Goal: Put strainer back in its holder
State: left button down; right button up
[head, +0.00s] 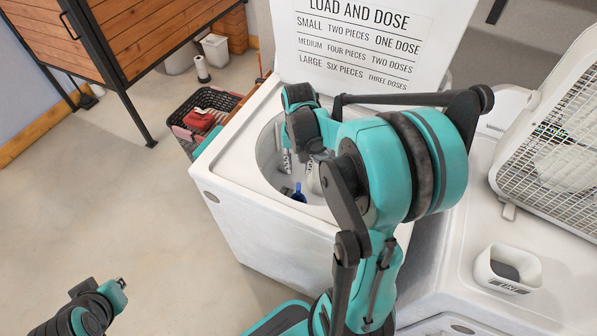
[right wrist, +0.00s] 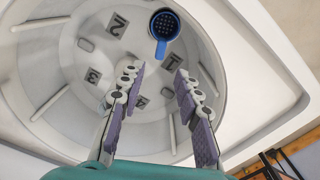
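The blue strainer (right wrist: 164,26), with a dark perforated middle and short handle, is inside the white washer tub (right wrist: 55,60) in the right wrist view. A small blue part (head: 298,193) shows in the tub in the head view. My right gripper (right wrist: 160,76) is open and empty over the tub, its fingers apart and the strainer beyond their tips; it also shows in the head view (head: 300,168), partly hidden by my arm. My left gripper (head: 121,284) is at the lower left over the floor, and its fingers are not clear. I cannot tell which thing is the strainer's holder.
A white open-topped cup (head: 508,268) stands on the right-hand machine, beside a white fan-like grille (head: 560,140). The raised lid (head: 370,40) carries dosing text. A dark basket (head: 203,115) stands left of the washer. Numbered squares mark the tub. The floor at left is clear.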

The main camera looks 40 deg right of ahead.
jog(key=s+a+r+n+t, duration=0.3)
jog(key=a+r+n, duration=0.1)
jog(key=a, duration=0.4)
jog(key=s+a+r+n+t, duration=0.4)
jog(key=a+r, duration=0.1)
jog(key=a, duration=0.3)
jog(key=shift+a, duration=0.2)
